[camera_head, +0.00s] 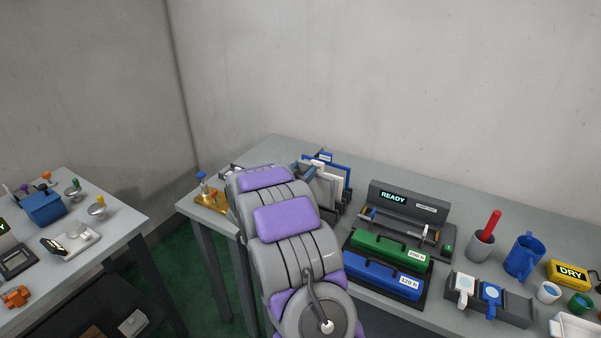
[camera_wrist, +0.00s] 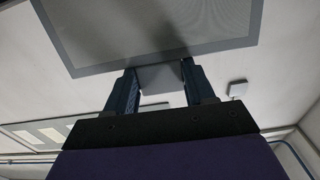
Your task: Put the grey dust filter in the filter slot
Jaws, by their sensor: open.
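The grey dust filter (camera_wrist: 155,30) fills the top of the wrist view as a mesh panel with a plain border. A grey tab (camera_wrist: 162,78) at its edge lies between the two fingers of my gripper (camera_wrist: 159,68). The fingers are open, one on each side of the tab; I cannot tell if they touch it. In the head view, my gripper (camera_head: 309,170) is at a group of upright panels (camera_head: 327,188), some grey-white and some blue-framed. My arm hides part of this group. I cannot make out the filter slot for certain.
A dark device with a READY display (camera_head: 393,196) stands to the right, behind a green box (camera_head: 388,251) and a blue box (camera_head: 380,280). A grey cup (camera_head: 481,246), a blue mug (camera_head: 524,258) and a DRY box (camera_head: 571,273) stand farther right. A second table (camera_head: 120,232) is at left.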

